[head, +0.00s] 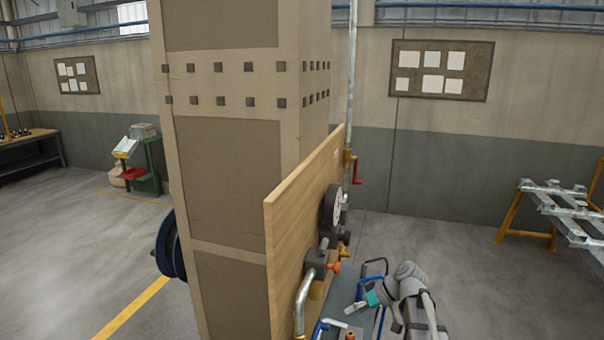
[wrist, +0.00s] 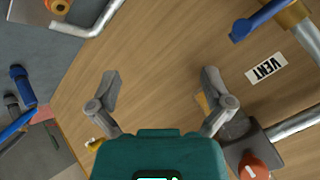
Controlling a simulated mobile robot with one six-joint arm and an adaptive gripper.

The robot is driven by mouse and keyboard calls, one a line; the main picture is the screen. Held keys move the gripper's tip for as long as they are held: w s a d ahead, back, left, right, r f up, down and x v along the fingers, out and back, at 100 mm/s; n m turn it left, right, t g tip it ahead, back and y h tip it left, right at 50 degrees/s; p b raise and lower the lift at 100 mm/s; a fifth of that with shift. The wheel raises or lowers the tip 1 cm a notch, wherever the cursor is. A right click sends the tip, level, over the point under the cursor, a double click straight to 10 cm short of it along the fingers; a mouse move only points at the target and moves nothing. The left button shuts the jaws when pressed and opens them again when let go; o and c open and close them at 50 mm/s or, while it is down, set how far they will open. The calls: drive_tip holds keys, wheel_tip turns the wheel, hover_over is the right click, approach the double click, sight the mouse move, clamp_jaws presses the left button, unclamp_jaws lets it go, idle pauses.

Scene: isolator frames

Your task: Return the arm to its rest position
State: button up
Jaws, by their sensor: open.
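My arm shows at the lower right of the head view, folded low in front of the wooden panel (head: 300,210). My gripper (wrist: 160,80) is open and empty in the wrist view, its two grey fingers spread wide. Bare wood of the panel (wrist: 160,60) shows between and beyond the fingers. In the head view my gripper (head: 353,307) is small, with a teal part behind its fingers, to the right of the panel's pipework. Its finger gap is too small to judge there.
The panel carries a round gauge (head: 333,207), a bent pipe (head: 305,290) and an orange knob (head: 334,267). Open floor (head: 460,285) lies right of my arm.

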drive_tip(key=s+d+f+m+h, duration=0.1)
drive_tip(key=s+f+m+h, duration=0.2)
drive_tip(key=s, duration=0.4)
drive_tip(key=s+d+f+m+g+h, duration=0.1)
drive_tip(key=s+f+m+h, duration=0.2)
drive_tip(key=s+h, duration=0.3)
drive_tip(key=shift+s+f+m+b, duration=0.3)
drive_tip(key=shift+s+b, duration=0.05)
drive_tip(key=shift+b, duration=0.05)
idle(1.7)
